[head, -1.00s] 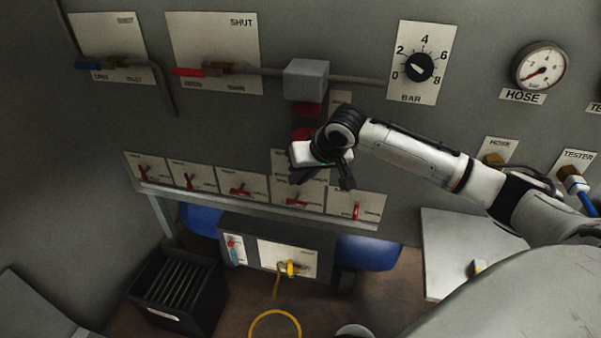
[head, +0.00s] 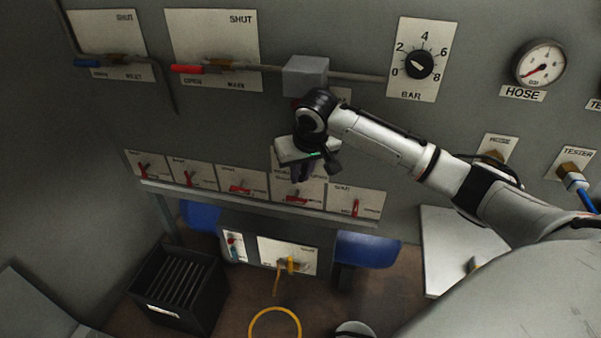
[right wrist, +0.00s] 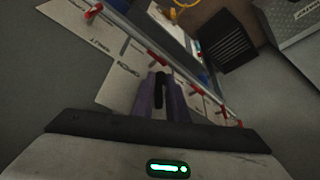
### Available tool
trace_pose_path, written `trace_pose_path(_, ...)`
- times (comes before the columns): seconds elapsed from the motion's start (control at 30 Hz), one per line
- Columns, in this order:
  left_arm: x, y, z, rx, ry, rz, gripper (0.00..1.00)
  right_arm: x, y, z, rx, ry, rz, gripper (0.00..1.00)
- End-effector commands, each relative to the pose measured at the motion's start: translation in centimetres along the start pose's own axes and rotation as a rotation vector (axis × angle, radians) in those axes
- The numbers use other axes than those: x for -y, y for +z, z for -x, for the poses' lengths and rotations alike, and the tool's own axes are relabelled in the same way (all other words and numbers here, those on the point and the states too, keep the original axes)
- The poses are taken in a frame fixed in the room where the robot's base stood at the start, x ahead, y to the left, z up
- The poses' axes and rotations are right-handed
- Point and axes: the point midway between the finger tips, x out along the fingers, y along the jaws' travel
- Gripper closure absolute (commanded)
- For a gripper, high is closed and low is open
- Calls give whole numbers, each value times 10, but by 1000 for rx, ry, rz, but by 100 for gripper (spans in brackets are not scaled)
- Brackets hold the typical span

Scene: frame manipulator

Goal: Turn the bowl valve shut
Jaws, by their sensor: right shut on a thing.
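Below the rail's upper wall, a row of small valves with red handles stands on white plates; their names are too small to read, so I cannot tell which is the bowl valve. The fourth from the left, on a taller white plate (head: 282,184), has a red handle (head: 297,197) lying roughly sideways. My left gripper is not in view.
A grey box (head: 305,76) and pipe are above the gripper. The neighbouring red handles, third (head: 240,188) and fifth (head: 355,208), are close by. A long rail (head: 205,199) runs under the row. A yellow-handled valve (head: 291,265) and black crate (head: 178,292) are lower down.

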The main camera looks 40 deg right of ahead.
Motion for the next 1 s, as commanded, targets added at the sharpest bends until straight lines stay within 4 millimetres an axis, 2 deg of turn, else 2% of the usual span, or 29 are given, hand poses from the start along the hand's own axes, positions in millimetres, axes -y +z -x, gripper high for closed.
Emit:
trace_pose_path(0.07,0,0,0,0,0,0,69,0,0,0,-1,0,2,79)
trace_pose_path(0.33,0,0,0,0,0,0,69,0,0,0,0,0,0,79)
trace_pose_path(0.47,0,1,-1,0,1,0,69,0,-1,9,-3,-1,0,79)
trace_pose_path(0.8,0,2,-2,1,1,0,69,0,-1,74,-4,-2,1,79)
trace_pose_path(1.0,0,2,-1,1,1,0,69,0,-1,98,-2,-2,2,79)
